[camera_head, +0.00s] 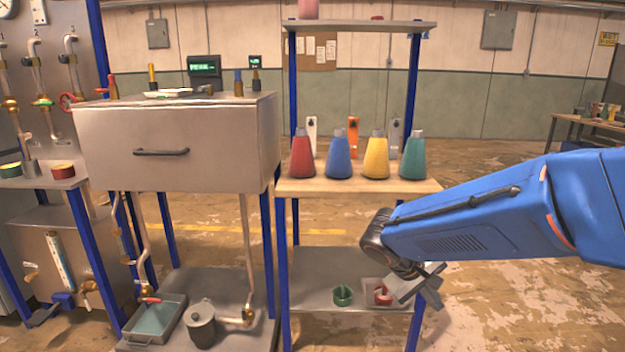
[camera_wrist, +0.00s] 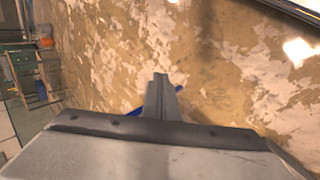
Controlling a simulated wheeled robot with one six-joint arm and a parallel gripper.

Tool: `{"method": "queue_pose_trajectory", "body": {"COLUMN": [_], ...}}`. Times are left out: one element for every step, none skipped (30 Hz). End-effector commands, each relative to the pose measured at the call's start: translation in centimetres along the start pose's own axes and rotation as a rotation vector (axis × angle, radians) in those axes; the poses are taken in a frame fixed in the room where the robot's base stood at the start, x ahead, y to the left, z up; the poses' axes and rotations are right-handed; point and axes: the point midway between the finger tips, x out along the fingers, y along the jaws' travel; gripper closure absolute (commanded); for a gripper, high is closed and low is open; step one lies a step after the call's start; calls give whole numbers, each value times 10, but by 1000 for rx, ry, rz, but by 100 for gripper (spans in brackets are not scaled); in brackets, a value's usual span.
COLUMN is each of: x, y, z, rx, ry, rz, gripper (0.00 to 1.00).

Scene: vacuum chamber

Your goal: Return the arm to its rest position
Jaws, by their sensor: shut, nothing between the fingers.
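My blue arm reaches in from the right edge of the head view. My gripper (camera_head: 425,285) is at its end, in front of the right side of the shelf unit, pointing down and to the right. In the wrist view the gripper (camera_wrist: 160,85) shows its fingers together, shut and empty, with the patchy floor beyond them. No object is touching the fingers in that view.
A shelf (camera_head: 290,187) holds red, blue, yellow and green flasks. The lower shelf (camera_head: 310,296) has a green ring (camera_head: 343,295) and a red item (camera_head: 383,294) close to my gripper. A metal chamber (camera_head: 180,140) stands left. The floor at right is open.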

Motion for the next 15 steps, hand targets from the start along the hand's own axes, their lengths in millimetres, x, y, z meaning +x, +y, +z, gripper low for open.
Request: {"method": "queue_pose_trajectory", "body": {"x": [-2,-3,-4,-5,-6,-7,-9,-10,-11,-13,-14,-16,-18,-19,-22], "y": [5,6,8,9,9,10,10,11,11,10,10,10,9,8,7], "z": [14,21,30,37,44,53,59,66,74,80,86,94,100,105,112], "rx": [25,35,51,61,71,87,98,109,123,135,146,161,172,184,198], "ry": [2,3,6,8,10,14,19,24,31,37,43,53,61,68,81], "rz": [-32,-52,-78,-98,-116,-142,-161,-179,-204,-223,-240,-263,-281,-299,-321], "gripper": [100,100,100,100,100,100,100,100,100,100,100,100,100,100,100]}}
